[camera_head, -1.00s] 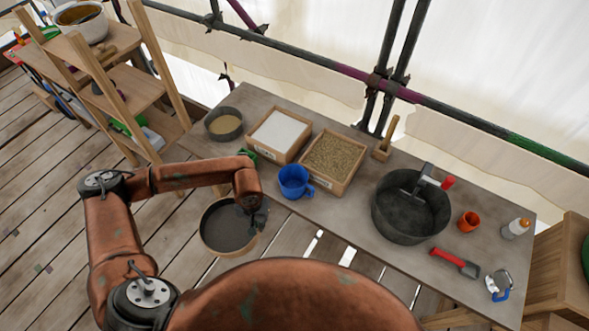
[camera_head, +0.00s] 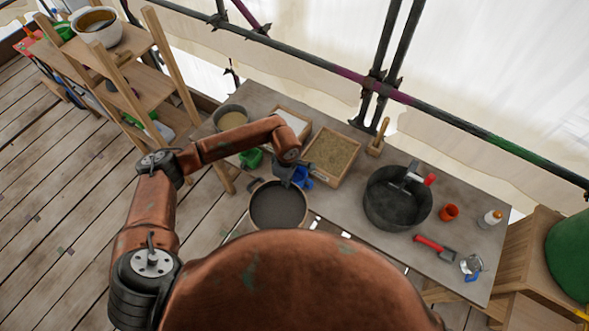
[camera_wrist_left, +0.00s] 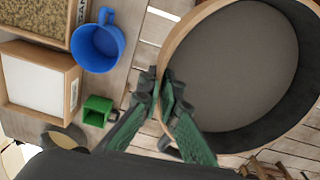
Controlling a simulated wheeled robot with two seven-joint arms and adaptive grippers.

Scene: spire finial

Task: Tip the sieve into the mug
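The sieve (camera_head: 278,207) is a round pan with a pale wooden rim and a grey inside. I cannot tell whether anything lies in it. My left gripper (camera_head: 291,180) is shut on the sieve's rim and holds it near the table's front edge; the grip shows in the left wrist view (camera_wrist_left: 162,98). The sieve looks about level. The blue mug (camera_head: 305,179) stands on the table just beyond the sieve, partly hidden by my left wrist. In the left wrist view the mug (camera_wrist_left: 97,46) is upright, open and apart from the sieve. My right gripper is not in view.
Behind the mug are a box of grainy material (camera_head: 331,155) and a box of white material (camera_head: 294,122). A small green container (camera_head: 251,158) and a round pan (camera_head: 230,118) stand left. A black tub (camera_head: 397,200), orange cup (camera_head: 449,212) and red-handled tool (camera_head: 433,246) lie right.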

